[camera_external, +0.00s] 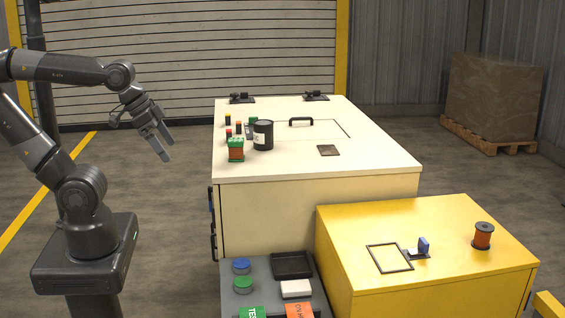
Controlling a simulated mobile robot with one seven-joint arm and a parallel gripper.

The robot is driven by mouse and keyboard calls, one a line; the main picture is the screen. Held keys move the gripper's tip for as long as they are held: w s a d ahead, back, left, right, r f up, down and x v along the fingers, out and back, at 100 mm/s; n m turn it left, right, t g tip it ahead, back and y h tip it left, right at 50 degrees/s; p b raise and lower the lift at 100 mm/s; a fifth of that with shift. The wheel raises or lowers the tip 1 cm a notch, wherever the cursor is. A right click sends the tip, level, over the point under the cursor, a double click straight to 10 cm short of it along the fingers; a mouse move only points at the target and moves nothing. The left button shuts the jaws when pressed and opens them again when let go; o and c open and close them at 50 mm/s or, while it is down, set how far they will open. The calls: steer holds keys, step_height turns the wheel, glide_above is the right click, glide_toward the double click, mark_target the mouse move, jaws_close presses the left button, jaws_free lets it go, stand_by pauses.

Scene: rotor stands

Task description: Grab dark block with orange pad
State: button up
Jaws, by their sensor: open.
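My gripper (166,149) is open and empty, in the air left of the cream-topped cabinet (290,170), its fingers pointing down and right. No dark block with an orange pad can be made out for certain. A green and orange-brown block (236,150) stands at the cabinet's near left, right of my gripper and apart from it. Small dark pieces with coloured tops, one red or orange (238,126), stand behind it, too small to tell their shape.
A black can (263,135) stands beside the green block. A black handle (301,121) rises behind it.

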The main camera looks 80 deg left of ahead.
steer(key=c, duration=1)
steer(key=w+a+r+g, duration=0.1)
steer(key=w+a+r, duration=0.5)
steer(key=w+a, duration=0.5)
glide_above(238, 122)
steer(key=s, duration=0.4)
step_height(238, 122, down, 9)
steer(key=shift+m, duration=0.4)
steer(key=x, duration=0.6)
steer(key=shift+a+x, duration=0.2)
steer(key=shift+x, duration=2.25)
